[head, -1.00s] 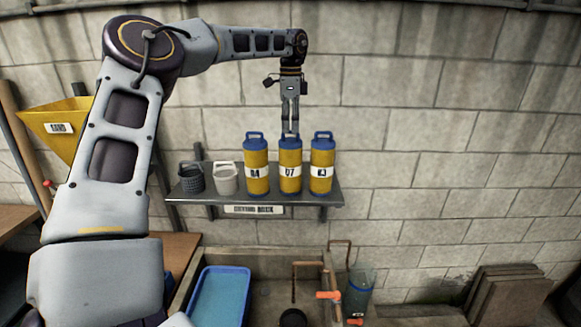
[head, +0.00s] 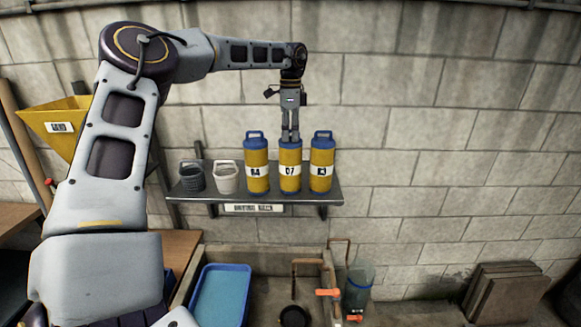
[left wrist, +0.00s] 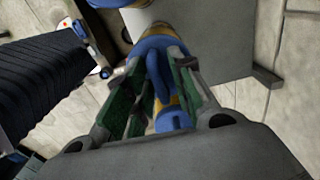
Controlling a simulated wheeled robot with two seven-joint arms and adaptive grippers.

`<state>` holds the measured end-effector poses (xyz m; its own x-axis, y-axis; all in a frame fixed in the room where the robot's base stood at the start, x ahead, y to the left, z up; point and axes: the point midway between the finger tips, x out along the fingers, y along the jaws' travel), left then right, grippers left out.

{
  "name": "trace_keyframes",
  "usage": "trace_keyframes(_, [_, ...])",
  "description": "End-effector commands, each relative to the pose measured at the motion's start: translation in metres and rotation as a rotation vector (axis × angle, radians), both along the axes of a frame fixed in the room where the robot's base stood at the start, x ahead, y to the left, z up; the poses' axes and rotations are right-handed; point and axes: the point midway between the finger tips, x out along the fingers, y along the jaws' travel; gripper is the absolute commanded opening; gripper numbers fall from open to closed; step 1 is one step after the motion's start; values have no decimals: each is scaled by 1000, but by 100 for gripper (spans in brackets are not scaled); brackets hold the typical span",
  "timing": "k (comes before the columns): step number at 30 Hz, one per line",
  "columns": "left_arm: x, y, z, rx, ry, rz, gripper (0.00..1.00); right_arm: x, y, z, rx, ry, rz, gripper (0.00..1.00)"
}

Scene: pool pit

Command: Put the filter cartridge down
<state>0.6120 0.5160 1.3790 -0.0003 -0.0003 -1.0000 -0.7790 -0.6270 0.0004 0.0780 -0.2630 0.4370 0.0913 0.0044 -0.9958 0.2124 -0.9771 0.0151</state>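Three yellow filter cartridges with blue caps and handles stand upright in a row on a grey wall shelf (head: 230,197): a left one (head: 256,158), a middle one marked 07 (head: 290,158) and a right one (head: 322,158). My left gripper (head: 290,138) points straight down over the middle cartridge, its fingertips at the cap. In the left wrist view, my left gripper (left wrist: 160,95) has its green pads apart, on either side of the blue handle (left wrist: 154,50). Whether a pad touches the handle is hard to tell. My right gripper is not in view.
A dark basket (head: 191,180) and a pale bucket (head: 227,181) stand on the shelf's left. Below are a blue tray (head: 219,296), a basin and a clear blue container (head: 358,288). A yellow hopper (head: 62,127) is at left.

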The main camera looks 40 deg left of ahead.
Motion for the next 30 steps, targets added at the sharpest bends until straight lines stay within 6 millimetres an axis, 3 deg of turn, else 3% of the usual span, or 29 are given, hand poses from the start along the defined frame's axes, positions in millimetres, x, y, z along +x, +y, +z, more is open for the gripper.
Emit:
trace_keyframes(1, [0,0,0,0,0,0,13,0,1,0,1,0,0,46])
trace_keyframes(4, [0,0,0,0,0,0,0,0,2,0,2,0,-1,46])
trace_keyframes(23, [0,0,2,0,-2,0,0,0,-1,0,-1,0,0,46])
trace_keyframes(30, [1,0,14,1,-3,1,0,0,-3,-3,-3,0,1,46])
